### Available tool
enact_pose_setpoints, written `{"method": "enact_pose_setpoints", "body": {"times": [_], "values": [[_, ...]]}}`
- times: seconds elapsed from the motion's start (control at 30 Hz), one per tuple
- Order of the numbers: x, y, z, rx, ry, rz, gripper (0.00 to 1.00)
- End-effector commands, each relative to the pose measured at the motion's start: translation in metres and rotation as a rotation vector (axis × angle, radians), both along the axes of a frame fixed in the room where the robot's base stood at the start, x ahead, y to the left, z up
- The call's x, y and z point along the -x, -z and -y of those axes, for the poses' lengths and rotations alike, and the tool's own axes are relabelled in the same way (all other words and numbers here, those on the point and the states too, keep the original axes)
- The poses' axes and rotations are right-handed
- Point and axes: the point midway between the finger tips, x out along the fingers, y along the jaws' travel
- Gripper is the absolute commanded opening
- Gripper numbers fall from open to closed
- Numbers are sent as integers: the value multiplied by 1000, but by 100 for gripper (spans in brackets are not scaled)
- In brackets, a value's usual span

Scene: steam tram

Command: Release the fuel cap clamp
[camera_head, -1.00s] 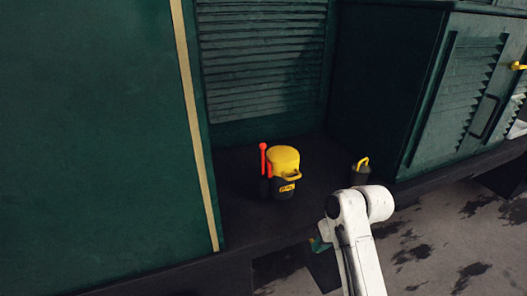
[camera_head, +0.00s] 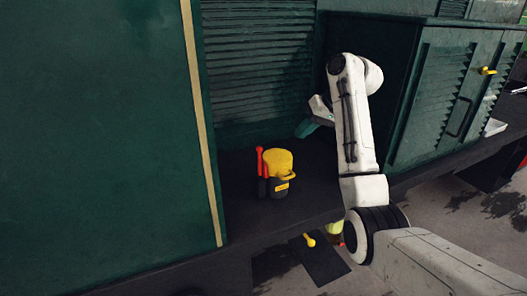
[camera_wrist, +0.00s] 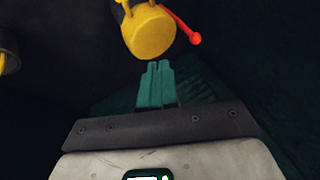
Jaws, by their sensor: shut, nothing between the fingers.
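The fuel cap is a yellow round lid (camera_head: 277,163) on a dark body, standing upright on the dark platform. A yellow handle loop (camera_head: 285,176) juts from its front. The red clamp lever (camera_head: 260,160) stands upright at its left side. My gripper (camera_head: 305,129) is above and right of the cap, partly hidden behind my arm. In the wrist view, the teal fingers of my gripper (camera_wrist: 156,66) are together, empty, and point toward the yellow lid (camera_wrist: 149,34). The red lever (camera_wrist: 183,25) is to the right there, apart from the fingers.
Green louvred panels (camera_head: 255,70) close off the back, and a green cabinet (camera_head: 440,95) stands at the right. A green wall (camera_head: 100,120) bounds the left. A dark canister with a yellow handle (camera_wrist: 8,50) is at the wrist view's left edge.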

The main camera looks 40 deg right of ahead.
Motion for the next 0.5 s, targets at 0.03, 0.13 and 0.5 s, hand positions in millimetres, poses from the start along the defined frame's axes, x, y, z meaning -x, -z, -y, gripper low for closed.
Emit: {"method": "enact_pose_setpoints", "body": {"times": [0.03,0.13,0.5], "values": [[0,0,0,-1,1,0,0],[0,0,0,-1,1,0,0],[-9,13,-5,-2,-1,-2,0]]}}
